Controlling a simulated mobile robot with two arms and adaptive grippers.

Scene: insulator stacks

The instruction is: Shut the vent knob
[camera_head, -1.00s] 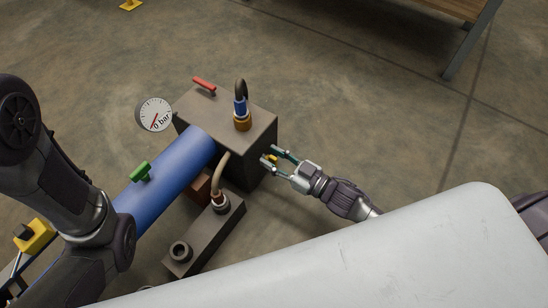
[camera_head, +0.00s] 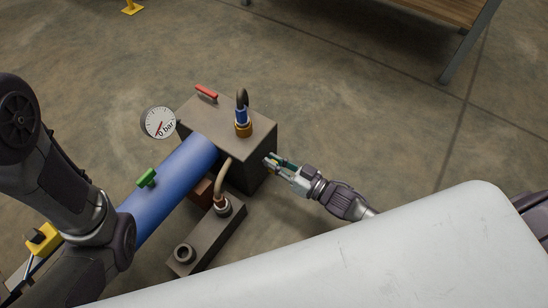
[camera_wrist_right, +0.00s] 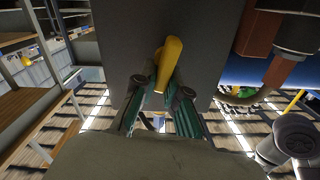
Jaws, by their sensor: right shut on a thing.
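The vent knob (camera_wrist_right: 169,62) is a yellow lever on the side face of the dark metal block (camera_head: 232,112). In the right wrist view it slants upward between my right gripper's fingers. My right gripper (camera_head: 271,161) reaches the block's right side in the head view and is shut on the knob. Its fingers also show in the wrist view (camera_wrist_right: 160,88). In the head view the fingers mostly hide the knob. My left arm comes in from the left, but its gripper does not show.
A blue cylinder (camera_head: 168,188) with a green handle (camera_head: 147,178) joins the block. A gauge (camera_head: 159,122) reading near 0 bar and a red lever (camera_head: 206,92) are nearby. A hose (camera_head: 220,180) runs to a lower block (camera_head: 208,238). Floor to the right is open.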

